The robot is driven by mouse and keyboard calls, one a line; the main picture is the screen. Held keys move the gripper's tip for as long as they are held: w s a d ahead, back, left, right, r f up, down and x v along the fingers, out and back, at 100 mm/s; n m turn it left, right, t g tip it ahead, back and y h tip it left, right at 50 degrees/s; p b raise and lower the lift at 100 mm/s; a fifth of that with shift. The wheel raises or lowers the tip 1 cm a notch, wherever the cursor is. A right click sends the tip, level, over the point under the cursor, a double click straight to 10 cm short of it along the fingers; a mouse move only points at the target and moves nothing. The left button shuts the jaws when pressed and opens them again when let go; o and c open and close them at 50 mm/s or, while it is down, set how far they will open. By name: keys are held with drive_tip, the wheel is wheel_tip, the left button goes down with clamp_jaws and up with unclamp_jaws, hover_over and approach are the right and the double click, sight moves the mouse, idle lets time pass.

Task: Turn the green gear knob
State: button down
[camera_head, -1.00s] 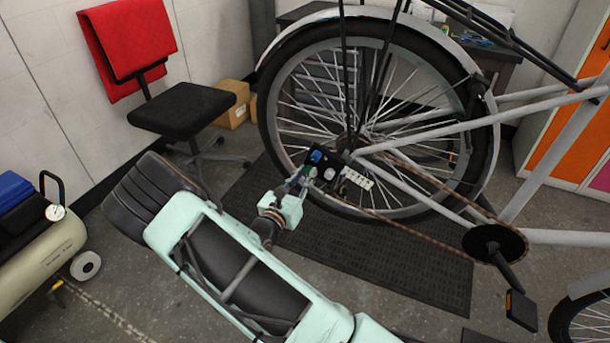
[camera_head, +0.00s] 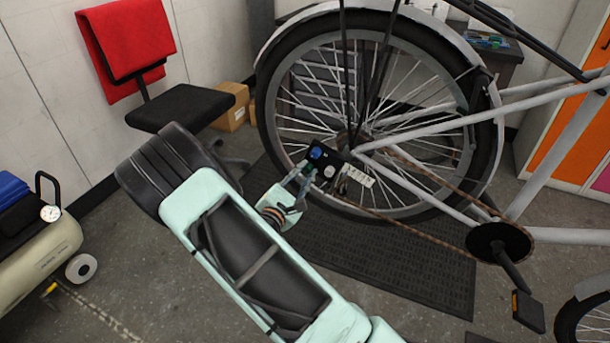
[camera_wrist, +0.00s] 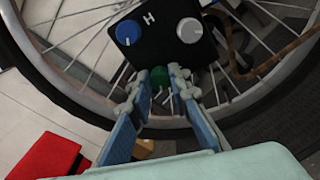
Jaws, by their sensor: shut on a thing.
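The green gear knob (camera_wrist: 160,77) sits at the lower edge of a black panel (camera_wrist: 158,32) in the wrist view. My gripper (camera_wrist: 161,80) is shut on it, one finger on each side, so much of the knob is covered. A blue knob (camera_wrist: 128,32) and a silver-white knob (camera_wrist: 189,30) are on the same panel, clear of the fingers. In the head view my gripper (camera_head: 304,172) meets the panel near the rear wheel hub, with the blue knob (camera_head: 316,153) above it.
The bike's rear wheel (camera_head: 268,130) and spokes stand close behind the panel. The chain (camera_head: 430,218) runs right to the crank. A black chair (camera_head: 185,105) is at the left, an air compressor (camera_head: 40,255) at far left. A dark mat (camera_head: 400,265) lies below.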

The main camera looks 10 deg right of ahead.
idle(0.4)
drive_tip(key=c, duration=1.8)
unclamp_jaws()
drive_tip(key=shift+s, duration=0.1)
drive_tip(key=v, duration=1.2)
drive_tip(key=shift+m, duration=0.3)
